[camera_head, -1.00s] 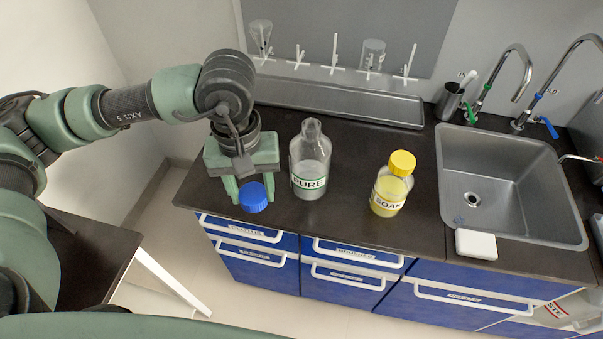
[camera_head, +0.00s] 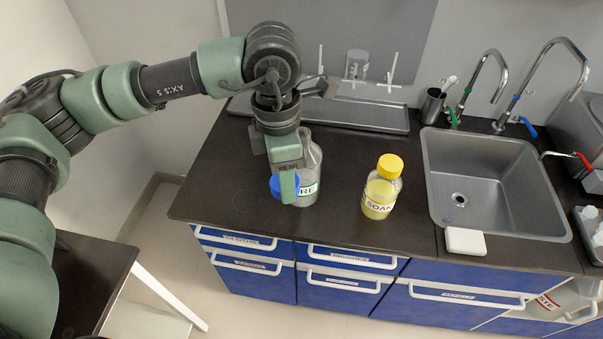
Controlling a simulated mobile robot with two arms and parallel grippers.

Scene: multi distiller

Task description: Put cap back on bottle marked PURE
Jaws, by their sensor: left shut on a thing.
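The bottle marked PURE (camera_head: 309,178) stands upright on the dark counter. My left gripper (camera_head: 287,178) is shut on the blue cap (camera_head: 281,187), which sits partly behind one green finger. The cap and gripper are in front of the bottle in the picture; I cannot tell whether they touch it. My right gripper is not in view.
A soap bottle (camera_head: 382,188) with a yellow cap stands to the right on the counter (camera_head: 345,218). A steel sink (camera_head: 495,215) and a white block (camera_head: 465,241) are further right. A drying rack tray (camera_head: 350,115) lies along the wall behind.

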